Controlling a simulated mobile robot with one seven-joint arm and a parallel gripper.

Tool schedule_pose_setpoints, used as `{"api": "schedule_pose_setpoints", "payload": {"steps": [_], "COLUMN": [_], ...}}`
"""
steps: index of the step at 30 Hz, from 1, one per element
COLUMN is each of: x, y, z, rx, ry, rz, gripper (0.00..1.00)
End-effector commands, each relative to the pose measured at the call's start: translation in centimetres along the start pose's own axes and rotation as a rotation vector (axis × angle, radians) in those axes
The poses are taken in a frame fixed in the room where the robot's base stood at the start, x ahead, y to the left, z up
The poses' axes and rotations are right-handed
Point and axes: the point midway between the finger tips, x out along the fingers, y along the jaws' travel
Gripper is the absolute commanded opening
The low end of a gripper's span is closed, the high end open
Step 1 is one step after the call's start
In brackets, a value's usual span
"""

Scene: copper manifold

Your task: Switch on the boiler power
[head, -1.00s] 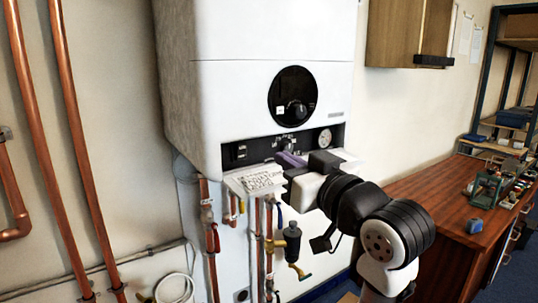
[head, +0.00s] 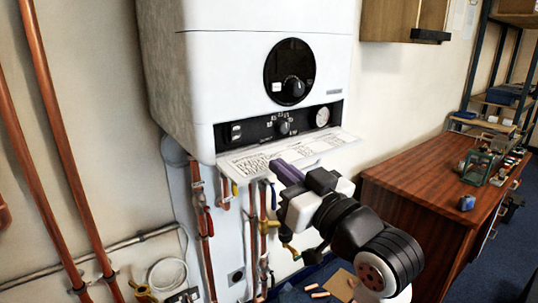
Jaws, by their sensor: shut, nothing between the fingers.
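The white boiler (head: 225,75) hangs on the wall in the head view. Its lower control panel is exposed above a folded-down flap (head: 290,153) printed with text. A small dark switch (head: 236,131) with pale marks sits at the panel's left end; I cannot tell its on or off position. A knob (head: 284,128) with white markings is in the panel's middle. My gripper (head: 280,166) has purple fingers, shut and empty. It is just below and in front of the flap, right of the switch; I cannot tell whether it touches the flap.
A round gauge (head: 322,117) is at the panel's right end, and a large black dial (head: 290,72) is above. Copper pipes and valves (head: 204,222) hang below the boiler. A wooden desk (head: 415,180) stands at the right, with a wall cabinet (head: 400,20) above.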

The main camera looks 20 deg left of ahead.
Motion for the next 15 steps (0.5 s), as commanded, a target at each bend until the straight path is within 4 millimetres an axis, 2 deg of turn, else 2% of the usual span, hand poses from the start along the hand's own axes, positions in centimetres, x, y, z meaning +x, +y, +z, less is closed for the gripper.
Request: {"api": "schedule_pose_setpoints", "payload": {"steps": [9, 15], "x": [6.7, 10.4], "y": [-0.1, 0.0], "z": [-0.3, -0.3], "rx": [0.002, 0.001], "ry": [-0.003, -0.002], "rz": [-0.004, -0.001], "gripper": [0.00, 0.00]}}
